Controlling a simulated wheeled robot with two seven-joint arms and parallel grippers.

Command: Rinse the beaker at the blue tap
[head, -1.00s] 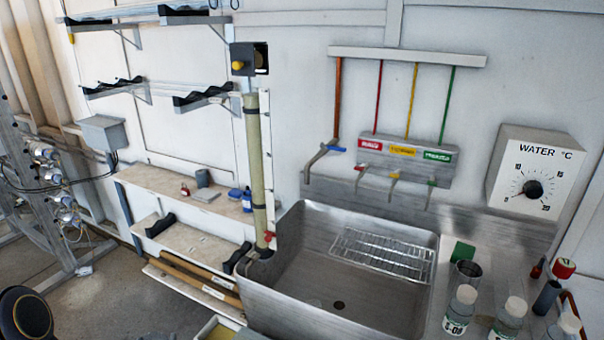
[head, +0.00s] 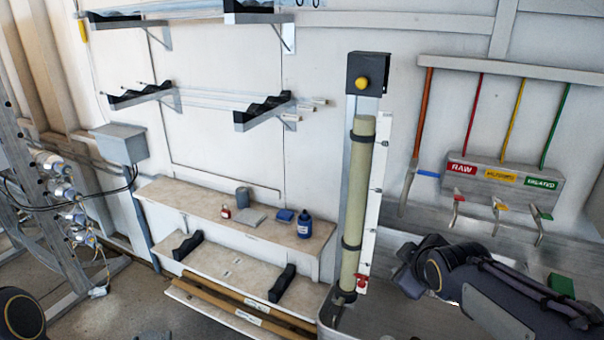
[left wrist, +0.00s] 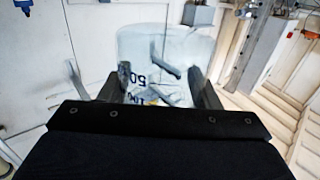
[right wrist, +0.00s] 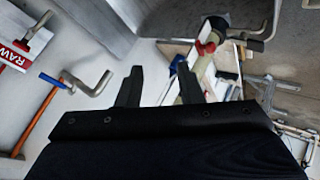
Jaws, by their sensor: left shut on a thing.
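The clear beaker (left wrist: 160,55), with 50 and 100 marks, is between the fingers of my left gripper (left wrist: 155,88), which is shut on it. That gripper is outside the head view. The blue tap has a blue lever (head: 428,174) and a grey spout (head: 407,192) on the wall at right. Its lever also shows in the right wrist view (right wrist: 54,81), left of my right gripper (right wrist: 156,75). This gripper is open and empty, its fingers apart. In the head view my right gripper (head: 405,265) is below the tap, apart from it.
The red RAW, yellow and green TREATED taps (head: 500,175) are right of the blue one. A tall yellowish column (head: 358,200) with a red valve (head: 361,283) stands left of it. Shelves with a blue bottle (head: 304,224) are further left. My right arm hides much of the sink.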

